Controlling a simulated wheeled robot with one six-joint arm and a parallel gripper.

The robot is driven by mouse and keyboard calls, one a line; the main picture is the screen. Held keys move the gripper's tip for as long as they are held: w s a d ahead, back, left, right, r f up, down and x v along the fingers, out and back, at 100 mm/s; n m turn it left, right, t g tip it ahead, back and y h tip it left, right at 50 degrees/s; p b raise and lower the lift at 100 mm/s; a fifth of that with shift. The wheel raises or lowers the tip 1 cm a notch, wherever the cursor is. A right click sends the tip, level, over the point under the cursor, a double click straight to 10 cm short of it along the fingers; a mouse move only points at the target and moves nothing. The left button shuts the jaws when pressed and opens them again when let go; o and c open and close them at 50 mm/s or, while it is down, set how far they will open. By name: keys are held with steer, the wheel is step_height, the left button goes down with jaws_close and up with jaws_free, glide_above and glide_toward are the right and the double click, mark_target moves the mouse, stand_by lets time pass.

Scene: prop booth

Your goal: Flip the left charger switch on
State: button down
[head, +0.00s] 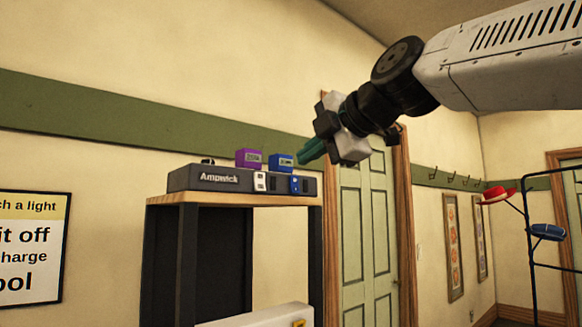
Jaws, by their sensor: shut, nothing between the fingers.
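A dark grey charger unit (218,179) marked "Ampwick" sits on top of a wooden-topped stand. Its front has a white switch plate (260,182) on the left and a blue switch plate (296,185) on the right. The plates are too small to tell which way the switches are set. A purple block (249,158) and a blue block (281,162), each with a small display, sit on the charger. My gripper (303,156) has teal fingers, shut and empty. In the picture its fingertips are just right of the blue block and above the blue switch plate.
The stand (185,202) has a wooden top and dark side panels, with a pale box (262,317) low in front. A sign (28,247) hangs on the left wall. A green door (365,240) is behind my arm. A rack with a red hat (495,194) and blue hat (547,232) stands right.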

mark_target(262, 189)
steer(key=x, duration=1.3)
steer(key=shift+w, duration=0.1)
steer(key=shift+w+a+f, duration=0.2)
steer(key=shift+f, duration=0.05)
steer(key=shift+r, duration=0.1)
steer(key=shift+s+d+r, duration=0.1)
steer(key=shift+r, duration=0.95)
steer(key=shift+s, duration=0.15)
steer(key=v, duration=1.3)
steer(key=shift+s+d+f, duration=0.25)
steer(key=shift+f, duration=0.1)
